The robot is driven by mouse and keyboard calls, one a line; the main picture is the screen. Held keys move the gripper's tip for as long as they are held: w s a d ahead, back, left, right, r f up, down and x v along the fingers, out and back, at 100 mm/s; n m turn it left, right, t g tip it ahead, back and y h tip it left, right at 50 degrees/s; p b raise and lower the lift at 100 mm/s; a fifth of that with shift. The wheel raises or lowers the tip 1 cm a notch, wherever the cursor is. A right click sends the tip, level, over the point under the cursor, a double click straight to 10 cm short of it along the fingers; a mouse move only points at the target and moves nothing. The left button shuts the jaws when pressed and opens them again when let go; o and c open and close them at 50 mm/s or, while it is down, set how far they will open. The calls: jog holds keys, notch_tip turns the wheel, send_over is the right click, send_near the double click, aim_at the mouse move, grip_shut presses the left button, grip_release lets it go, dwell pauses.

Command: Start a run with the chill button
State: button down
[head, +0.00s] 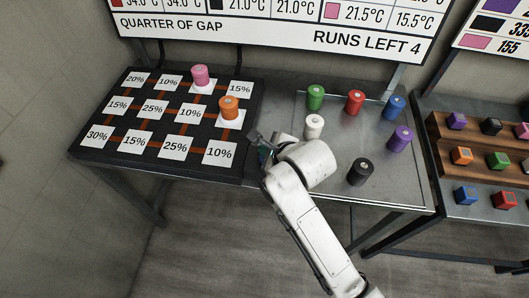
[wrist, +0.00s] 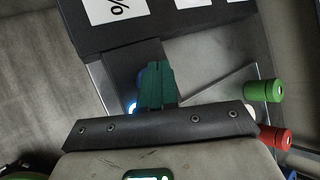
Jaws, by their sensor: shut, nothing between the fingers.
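In the head view my arm covers that spot. My gripper (head: 262,145) is low over the table, beside the right edge of the black mat. Its dark green fingers also show in the wrist view (wrist: 157,70), closed together with nothing between them. I cannot tell whether they touch anything.
The black mat (head: 75,153) holds percent cards, with pink (head: 200,75) and orange (head: 228,107) canisters on two. Green (head: 315,98), red (head: 354,103), blue (head: 393,108), white (head: 314,127), purple (head: 400,139) and black (head: 360,172) canisters stand right. A sign (head: 270,30) hangs behind.

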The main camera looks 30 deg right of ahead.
jog(key=shift+r, duration=0.2)
notch_tip(320, 180, up, 5)
jog(key=p, duration=0.5)
jog(key=shift+f, duration=0.1)
dwell(0.5)
jog(key=shift+s+d+f, duration=0.1)
jog(key=shift+s+f, duration=0.05)
jog(key=s+d+f+n+g, duration=0.2)
jog(key=s+n, duration=0.6)
jog(key=s, duration=0.1)
jog(key=s+d+f+n+g, duration=0.3)
jog(key=s+n, duration=0.5)
jog(key=s, duration=0.2)
jog(key=s+d+f+n+g+h+b, duration=0.1)
jog(key=s+d+f+n+g, duration=0.1)
jog(key=s+n, duration=0.7)
jog(key=shift+s+d+f+g, duration=0.2)
jog(key=shift+d+f+g, duration=0.15)
jog(key=shift+f+g, duration=0.3)
